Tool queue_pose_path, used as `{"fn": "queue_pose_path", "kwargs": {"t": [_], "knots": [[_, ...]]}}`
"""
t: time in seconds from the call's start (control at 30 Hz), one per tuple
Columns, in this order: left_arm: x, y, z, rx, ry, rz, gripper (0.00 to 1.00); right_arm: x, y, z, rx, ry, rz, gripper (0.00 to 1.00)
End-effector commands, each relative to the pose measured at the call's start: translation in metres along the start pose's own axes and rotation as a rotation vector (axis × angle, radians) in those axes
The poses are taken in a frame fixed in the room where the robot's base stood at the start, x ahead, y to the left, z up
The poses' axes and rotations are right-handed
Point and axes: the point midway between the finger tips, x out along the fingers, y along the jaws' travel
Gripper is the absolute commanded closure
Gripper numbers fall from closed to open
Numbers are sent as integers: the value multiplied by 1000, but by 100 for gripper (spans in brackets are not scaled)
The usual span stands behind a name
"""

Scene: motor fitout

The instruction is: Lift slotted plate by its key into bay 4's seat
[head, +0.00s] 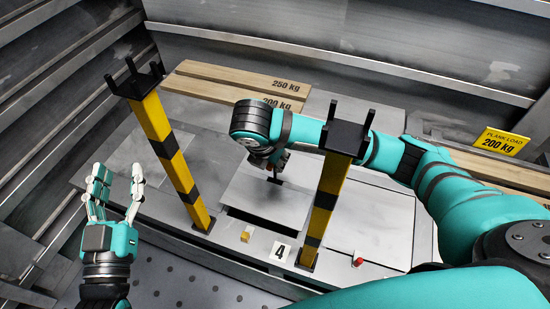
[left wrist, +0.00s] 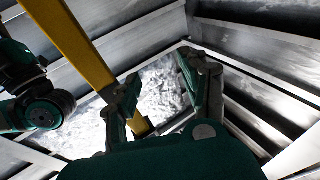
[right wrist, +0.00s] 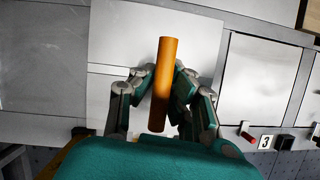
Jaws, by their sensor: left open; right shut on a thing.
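The slotted plate (head: 262,203) is a pale grey square between the two striped posts, behind the label of bay 4 (head: 280,252). A dark gap shows along its front edge; I cannot tell how high it is above the seat. My right gripper (head: 277,165) is over the plate, shut on the key, whose orange bar (right wrist: 163,85) stands between the fingers in the right wrist view. The key's dark lower end (head: 274,181) meets the plate near its middle. My left gripper (head: 115,190) is open and empty at the left, fingers up.
Two yellow-black posts with forked tops, left (head: 170,150) and right (head: 325,200), flank the plate; my right arm passes behind the right post. Planks (head: 235,82) lie at the back. A small yellow block (head: 245,236) and a red knob (head: 358,261) are near the front edge.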

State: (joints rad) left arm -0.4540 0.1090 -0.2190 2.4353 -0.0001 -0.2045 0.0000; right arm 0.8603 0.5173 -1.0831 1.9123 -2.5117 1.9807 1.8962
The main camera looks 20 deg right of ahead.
Motion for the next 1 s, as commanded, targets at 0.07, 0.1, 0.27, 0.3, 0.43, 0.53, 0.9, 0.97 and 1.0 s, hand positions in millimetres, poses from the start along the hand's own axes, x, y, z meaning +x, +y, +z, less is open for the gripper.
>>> {"fn": "queue_pose_path", "kwargs": {"t": [0.07, 0.1, 0.27, 0.3, 0.43, 0.53, 0.9, 0.97, 1.0], "knots": [[0, 0, -1, -1, 7, 0, 55, 0, 0, 1, 1, -1, 2, 100], [0, 0, -2, -1, 9, 1, 55, 0, 0, 1, 1, -1, 2, 100], [0, 1, -3, -1, 18, 1, 55, 0, 0, 0, 1, -1, 2, 100], [0, 1, -4, -1, 22, 2, 55, 0, 0, 0, 1, -1, 2, 100], [0, 1, -6, -1, 36, 2, 55, 1, 0, 0, 1, -1, 2, 100], [0, 1, -8, -2, 43, 3, 55, 1, 0, 0, 1, -1, 2, 100], [1, 2, -9, -2, 51, 4, 55, 1, 0, 0, 1, -1, 2, 100], [1, 2, -9, -2, 51, 4, 55, 1, 0, 0, 1, -2, 2, 100], [1, 2, -9, -2, 51, 4, 55, 1, 0, 0, 1, -1, 2, 100]]}}
